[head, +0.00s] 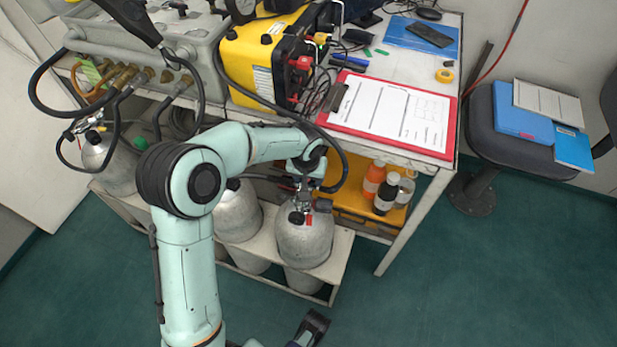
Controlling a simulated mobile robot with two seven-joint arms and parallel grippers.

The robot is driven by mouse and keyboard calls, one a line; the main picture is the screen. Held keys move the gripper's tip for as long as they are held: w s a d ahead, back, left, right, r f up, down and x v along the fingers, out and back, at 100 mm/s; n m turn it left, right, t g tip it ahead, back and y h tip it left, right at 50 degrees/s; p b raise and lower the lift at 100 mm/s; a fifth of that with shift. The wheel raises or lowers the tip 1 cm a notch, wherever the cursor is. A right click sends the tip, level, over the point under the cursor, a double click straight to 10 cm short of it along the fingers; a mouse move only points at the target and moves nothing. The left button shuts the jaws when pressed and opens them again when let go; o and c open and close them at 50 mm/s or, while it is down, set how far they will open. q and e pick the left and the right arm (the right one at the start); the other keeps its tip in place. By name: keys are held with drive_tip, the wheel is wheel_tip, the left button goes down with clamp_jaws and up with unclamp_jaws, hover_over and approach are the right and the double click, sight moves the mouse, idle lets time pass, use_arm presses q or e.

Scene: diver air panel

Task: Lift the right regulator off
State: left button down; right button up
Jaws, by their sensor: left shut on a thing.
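The right regulator (298,217) sits at the neck of the rightmost grey cylinder (305,242); it is small, dark and metallic, with a red mark beside it. My left gripper (303,194) comes down over it from above and is shut on it. The wrist and a black hose hide part of the grip. I cannot tell whether the regulator is still seated on the valve. A dark end piece (312,325) at the bottom edge looks like my right gripper; its fingers are not clear.
Two more cylinders stand left of it, one in the middle (240,212) and one at far left (110,165), in a pale rack (338,262). Black hoses loop from the grey panel (150,40). Bottles (386,195) stand on the orange shelf at right. A red clipboard (395,118) lies above.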

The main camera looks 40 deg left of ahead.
use_arm(q)
drive_tip(key=shift+r, duration=0.15)
idle(0.4)
drive_tip(key=shift+r, duration=0.1)
drive_tip(key=shift+w+p+v, duration=0.2)
drive_tip(key=shift+p+v, duration=0.5)
drive_tip(key=shift+v, duration=0.3)
drive_tip(key=shift+w+p+v, duration=0.2)
drive_tip(key=shift+p+v, duration=0.45)
drive_tip(key=shift+v, duration=0.35)
drive_tip(key=shift+a, duration=0.1)
